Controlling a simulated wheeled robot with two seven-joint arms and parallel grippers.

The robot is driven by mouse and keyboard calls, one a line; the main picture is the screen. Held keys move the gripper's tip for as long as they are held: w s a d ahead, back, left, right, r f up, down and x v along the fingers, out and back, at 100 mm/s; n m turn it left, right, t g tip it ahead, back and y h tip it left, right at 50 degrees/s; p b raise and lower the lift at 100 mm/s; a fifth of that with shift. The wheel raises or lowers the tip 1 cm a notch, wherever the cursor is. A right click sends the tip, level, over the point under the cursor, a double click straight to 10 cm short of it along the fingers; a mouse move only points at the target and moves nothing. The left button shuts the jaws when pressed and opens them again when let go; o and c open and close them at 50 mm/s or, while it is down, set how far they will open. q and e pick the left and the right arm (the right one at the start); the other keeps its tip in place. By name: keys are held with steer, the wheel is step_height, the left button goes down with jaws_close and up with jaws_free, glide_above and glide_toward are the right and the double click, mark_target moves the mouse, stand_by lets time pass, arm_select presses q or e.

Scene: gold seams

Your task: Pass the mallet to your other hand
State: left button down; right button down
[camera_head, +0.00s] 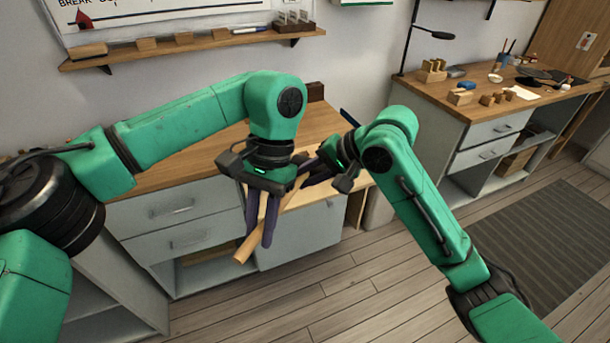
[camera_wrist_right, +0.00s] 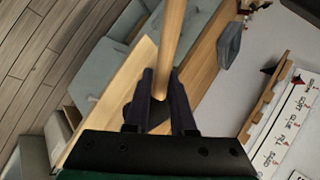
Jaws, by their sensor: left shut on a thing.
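The mallet shows as a pale wooden handle (camera_head: 243,251), slanting down and left beneath my left gripper (camera_head: 259,238). The left gripper points down, with its dark fingers shut on the mallet. The mallet's head cannot be made out in the head view. My right gripper (camera_head: 309,172) reaches in from the right, close beside the left one. In the right wrist view the handle (camera_wrist_right: 170,45) runs down from the top edge to between the right gripper's fingertips (camera_wrist_right: 164,88). The fingers lie close on both sides of it; whether they press on it cannot be told.
A wooden-topped workbench (camera_head: 150,181) with grey drawers stands behind the grippers. A wall shelf (camera_head: 190,46) holds wooden blocks. A second bench (camera_head: 437,91) at the right carries blocks and tools. The floor in front is clear, with a dark rug (camera_head: 555,245) at the right.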

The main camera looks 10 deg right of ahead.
arm_select(q)
steer(key=c, duration=0.6)
jaws_free()
steer(key=shift+c, duration=0.2)
